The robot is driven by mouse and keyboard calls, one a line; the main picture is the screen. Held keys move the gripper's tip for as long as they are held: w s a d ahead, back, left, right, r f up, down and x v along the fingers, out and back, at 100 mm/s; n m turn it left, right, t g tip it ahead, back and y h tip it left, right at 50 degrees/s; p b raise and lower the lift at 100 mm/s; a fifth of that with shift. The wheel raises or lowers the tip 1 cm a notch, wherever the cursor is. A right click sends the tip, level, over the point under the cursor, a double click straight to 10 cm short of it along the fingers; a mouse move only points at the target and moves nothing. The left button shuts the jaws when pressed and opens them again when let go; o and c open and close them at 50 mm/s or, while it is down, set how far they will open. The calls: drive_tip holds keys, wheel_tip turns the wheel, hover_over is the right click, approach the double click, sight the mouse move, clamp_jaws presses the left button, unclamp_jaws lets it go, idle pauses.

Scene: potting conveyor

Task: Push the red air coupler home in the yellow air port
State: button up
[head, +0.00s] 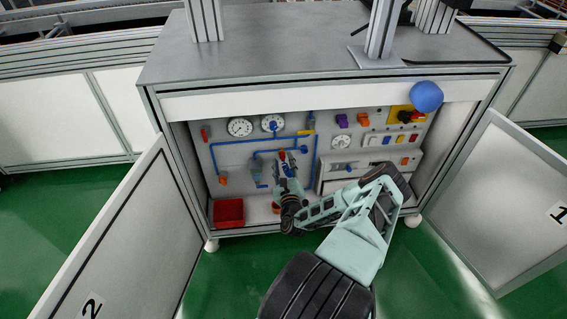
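My gripper (287,166) reaches into the open cabinet and points at the back panel, left of its middle. A small red piece (282,155) shows at its fingertips and may be the red air coupler. I cannot tell whether the fingers hold it or it lies behind them. The fingers are too small to show open or shut. A small yellow piece (307,132) is on the panel to the upper right of the gripper, by the blue pipework. I cannot tell whether it is the yellow air port. The gripper hides the panel behind it.
Blue pipes (235,143) and dial gauges (240,127) line the panel. A red bin (228,212) stands at the lower left of the cabinet floor. Cabinet doors (112,235) stand open on both sides. A blue ball (426,97) is at the upper right. The worktop (290,50) overhangs the opening.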

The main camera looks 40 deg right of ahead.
wheel_tip(320, 180, up, 10)
idle(0.5)
idle(0.4)
